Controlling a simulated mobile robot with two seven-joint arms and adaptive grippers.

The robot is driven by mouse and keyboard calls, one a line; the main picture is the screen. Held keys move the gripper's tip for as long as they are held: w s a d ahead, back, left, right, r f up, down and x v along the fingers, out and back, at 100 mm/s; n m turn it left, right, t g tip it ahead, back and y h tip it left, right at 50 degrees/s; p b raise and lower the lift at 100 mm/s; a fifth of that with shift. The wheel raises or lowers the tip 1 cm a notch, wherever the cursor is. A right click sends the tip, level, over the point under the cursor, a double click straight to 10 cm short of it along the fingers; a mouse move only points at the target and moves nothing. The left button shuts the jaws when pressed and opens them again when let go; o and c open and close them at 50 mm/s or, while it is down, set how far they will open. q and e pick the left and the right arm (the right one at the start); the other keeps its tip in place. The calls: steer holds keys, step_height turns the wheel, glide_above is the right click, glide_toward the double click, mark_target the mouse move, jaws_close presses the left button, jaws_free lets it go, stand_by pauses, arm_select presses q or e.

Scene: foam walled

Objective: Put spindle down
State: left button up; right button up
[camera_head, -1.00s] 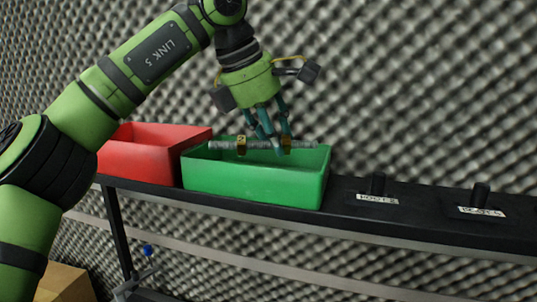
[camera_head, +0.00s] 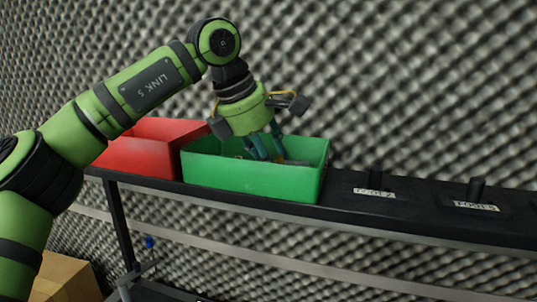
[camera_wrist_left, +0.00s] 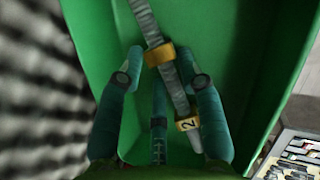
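The spindle, a grey ribbed rod (camera_wrist_left: 149,24) with a gold collar and a yellow tag marked 2, shows in the left wrist view, running diagonally between my fingers. It is inside the green bin (camera_head: 250,182); in the head view the front wall hides most of it and one end (camera_head: 298,162) shows. My left gripper (camera_head: 268,153) points down into the bin. In the left wrist view its teal fingers (camera_wrist_left: 163,55) stand apart on either side of the rod, with gaps visible. Whether the rod rests on the floor is hard to tell. My right gripper is not in view.
A red bin (camera_head: 140,155) stands left of the green one on a black shelf (camera_head: 340,205). To the right are two dark upright pegs with labels (camera_head: 373,192) (camera_head: 477,206). A cardboard box (camera_head: 65,280) is low at left. Foam covers the wall behind.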

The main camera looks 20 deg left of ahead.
arm_select(q)
steer(key=shift+o, duration=0.8)
steer(key=shift+w, duration=0.1)
steer(key=v, duration=1.2)
steer(key=shift+r, duration=0.15)
